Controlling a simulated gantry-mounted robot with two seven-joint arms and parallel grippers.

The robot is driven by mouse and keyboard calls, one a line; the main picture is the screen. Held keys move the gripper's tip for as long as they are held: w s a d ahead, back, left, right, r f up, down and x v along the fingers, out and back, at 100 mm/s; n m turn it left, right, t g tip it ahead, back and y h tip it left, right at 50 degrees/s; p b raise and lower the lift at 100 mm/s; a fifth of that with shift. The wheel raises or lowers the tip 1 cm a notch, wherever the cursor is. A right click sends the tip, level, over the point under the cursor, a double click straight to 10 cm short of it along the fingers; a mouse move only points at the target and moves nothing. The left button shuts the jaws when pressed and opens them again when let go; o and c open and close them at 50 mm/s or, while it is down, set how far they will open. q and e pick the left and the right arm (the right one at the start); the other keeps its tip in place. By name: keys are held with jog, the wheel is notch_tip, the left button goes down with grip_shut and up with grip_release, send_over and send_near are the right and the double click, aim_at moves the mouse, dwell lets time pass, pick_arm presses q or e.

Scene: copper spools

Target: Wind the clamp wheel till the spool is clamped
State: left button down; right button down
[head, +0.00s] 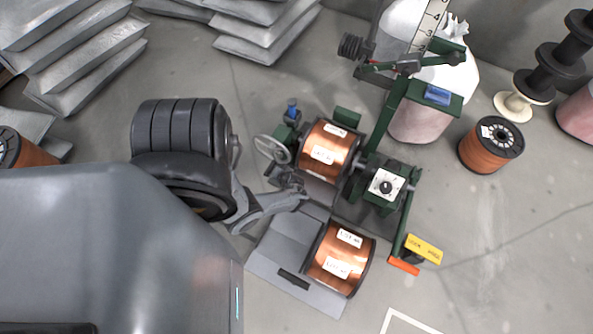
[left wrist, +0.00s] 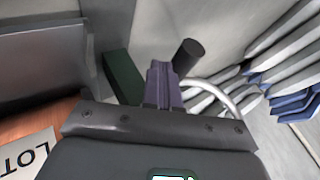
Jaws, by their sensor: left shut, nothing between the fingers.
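The clamp wheel (head: 272,149) is a grey handwheel on the left side of the green winding machine. A copper spool (head: 328,150) with white labels sits in the machine, right of the wheel. My left gripper (head: 291,181) is just below the wheel in the head view, its fingers closed and empty. In the left wrist view the closed fingers (left wrist: 162,82) are close beside the wheel's pale rim (left wrist: 225,98) and dark handle knob (left wrist: 187,55). I cannot tell whether they touch it. The spool's copper side (left wrist: 65,128) shows at left. My right gripper is out of view.
A second copper spool (head: 340,258) lies on a grey plate (head: 268,262) below the machine. A lone spool (head: 491,145) stands at right, by a white sack (head: 455,80) and black spool stack (head: 553,68).

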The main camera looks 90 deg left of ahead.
aim_at(268, 155)
pick_arm(q)
jog(key=shift+s+a+f, duration=0.3)
jog(key=shift+s+a, duration=0.1)
jog(key=shift+s, duration=0.3)
jog(key=shift+s+a+f, duration=0.3)
jog(key=shift+s+a, duration=0.1)
jog(key=shift+s, duration=0.25)
dwell(1.3)
jog(key=shift+f, duration=0.1)
